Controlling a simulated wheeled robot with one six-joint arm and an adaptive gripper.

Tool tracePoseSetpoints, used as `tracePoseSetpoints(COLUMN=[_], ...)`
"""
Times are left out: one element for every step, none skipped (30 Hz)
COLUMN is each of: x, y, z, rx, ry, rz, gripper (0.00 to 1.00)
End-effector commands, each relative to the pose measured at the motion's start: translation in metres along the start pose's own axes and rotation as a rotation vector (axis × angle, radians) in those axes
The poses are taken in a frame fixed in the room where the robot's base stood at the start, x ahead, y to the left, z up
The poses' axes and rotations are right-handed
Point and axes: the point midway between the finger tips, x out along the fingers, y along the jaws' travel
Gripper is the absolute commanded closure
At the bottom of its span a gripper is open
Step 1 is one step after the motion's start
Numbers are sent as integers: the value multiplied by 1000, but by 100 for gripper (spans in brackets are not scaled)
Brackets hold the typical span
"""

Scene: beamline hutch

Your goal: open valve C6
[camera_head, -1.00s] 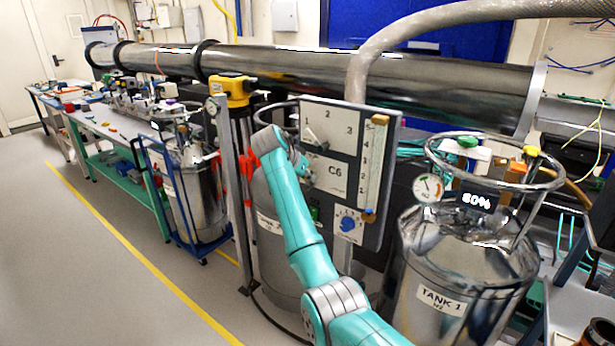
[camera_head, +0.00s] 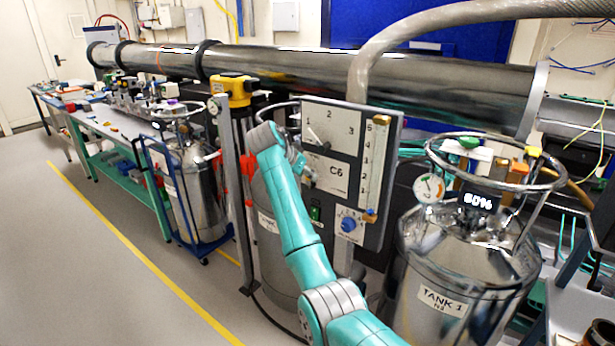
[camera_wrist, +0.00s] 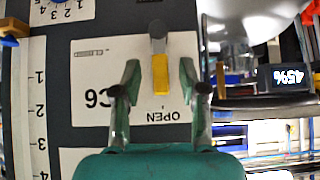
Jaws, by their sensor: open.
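The grey panel (camera_head: 390,135) carries a white plate marked C6 (camera_head: 337,169). In the wrist view, which shows the lettering upside down, the C6 plate (camera_wrist: 100,75) also bears the word OPEN. A valve lever with a grey hub and a yellow grip (camera_wrist: 160,78) is on this plate, its yellow end pointing toward the OPEN lettering. My gripper (camera_wrist: 160,72) is open, with one finger on each side of the yellow grip and visible gaps on both sides. In the head view my gripper (camera_head: 300,165) is at the panel's left part, and the lever is hidden.
A blue knob (camera_head: 348,224) sits below the C6 plate, and a numbered dial (camera_head: 330,130) above it. A vertical scale (camera_head: 370,165) runs along the panel's right. A steel tank (camera_head: 470,270) stands right; a yellow-topped stand (camera_head: 232,92) is left. Open floor (camera_head: 90,270) lies further left.

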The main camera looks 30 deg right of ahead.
Motion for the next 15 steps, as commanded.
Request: tracePoseSetpoints(x=[-10, -16, -24, -30, -37, -45, -51, -56, -63, -68, -73, -79, -83, -86, -90], y=[-1, -1, -1, -1, -1, -1, -1, -1, -1, -1, -1, -1, -1, 0, 0], z=[0, 0, 0, 0, 0, 0, 0, -1, 0, 0, 0, 0, 0, 0, 0], rx=[0, 1, 1, 1, 2, 1, 1, 1, 1, 1, 1, 1, 1, 1, 1], ry=[2, 2, 2, 2, 1, 1, 1, 2, 2, 1, 1, 1, 0, 0, 0], rz=[-3, -3, -3, -4, -4, -5, -4, -4, -3, -2, -3, -3, -2, -1, -1], gripper=[57, 57, 57, 57, 57, 57, 57, 57, 57, 57, 57, 57, 57, 57, 57])
